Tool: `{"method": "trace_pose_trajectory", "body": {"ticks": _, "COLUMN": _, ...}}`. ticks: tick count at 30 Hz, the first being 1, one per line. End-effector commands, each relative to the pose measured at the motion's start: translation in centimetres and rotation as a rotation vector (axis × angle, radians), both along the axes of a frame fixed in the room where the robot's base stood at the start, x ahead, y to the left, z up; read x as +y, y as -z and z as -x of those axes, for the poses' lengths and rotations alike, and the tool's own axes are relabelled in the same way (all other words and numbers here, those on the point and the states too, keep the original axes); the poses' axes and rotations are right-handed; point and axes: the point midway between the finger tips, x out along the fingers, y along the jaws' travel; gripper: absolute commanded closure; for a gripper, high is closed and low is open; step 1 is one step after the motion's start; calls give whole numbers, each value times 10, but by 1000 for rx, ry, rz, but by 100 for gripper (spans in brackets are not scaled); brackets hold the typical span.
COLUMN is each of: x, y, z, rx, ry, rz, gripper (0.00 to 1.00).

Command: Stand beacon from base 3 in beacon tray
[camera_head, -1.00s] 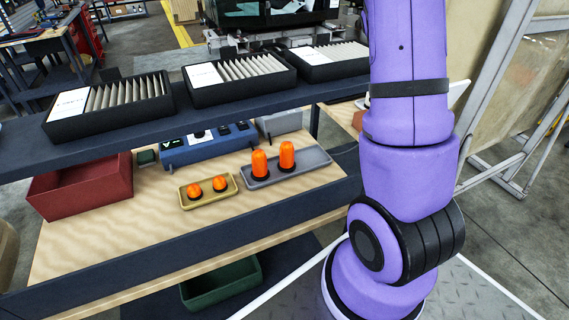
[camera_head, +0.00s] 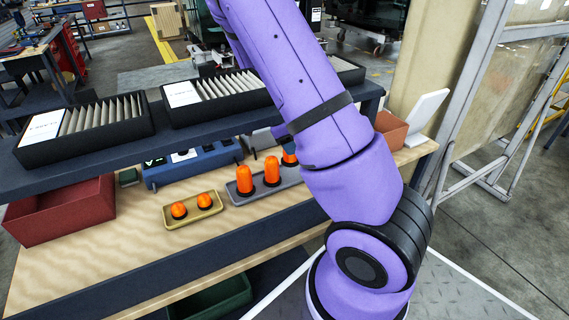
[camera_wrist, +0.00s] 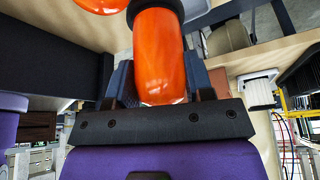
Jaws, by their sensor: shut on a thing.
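My gripper (camera_wrist: 160,92) is shut on an orange beacon (camera_wrist: 160,45) with a black base, which points away from the palm in the wrist view. In the head view this beacon (camera_head: 289,158) shows only in part, at the right end of the grey tray (camera_head: 250,195), with my arm covering much of that area. I cannot tell whether its base touches the tray. Two other tall orange beacons (camera_head: 245,178) (camera_head: 272,170) stand upright in the grey tray, left of the held one. Part of one orange beacon (camera_wrist: 100,3) also shows at the wrist view's top edge.
A yellow tray (camera_head: 172,224) with two short orange domes is left of the grey tray. A blue box (camera_head: 160,176) is behind, and a red bin (camera_head: 60,210) at left. The dark upper shelf (camera_head: 150,148) with slotted black boxes overhangs the wooden surface.

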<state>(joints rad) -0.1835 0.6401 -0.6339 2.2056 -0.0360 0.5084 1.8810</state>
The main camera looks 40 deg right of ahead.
Motion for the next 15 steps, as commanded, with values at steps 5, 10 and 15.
{"method": "trace_pose_trajectory", "body": {"ticks": 5, "x": 0, "y": 19, "z": 0, "rx": 0, "ry": 0, "rz": 0, "gripper": 80}}
{"method": "trace_pose_trajectory", "body": {"ticks": 10, "x": -1, "y": 31, "z": 1, "rx": 2, "ry": 0, "rz": -1, "gripper": 80}}
{"method": "trace_pose_trajectory", "body": {"ticks": 15, "x": -1, "y": 53, "z": 0, "rx": 1, "ry": 0, "rz": -1, "gripper": 80}}
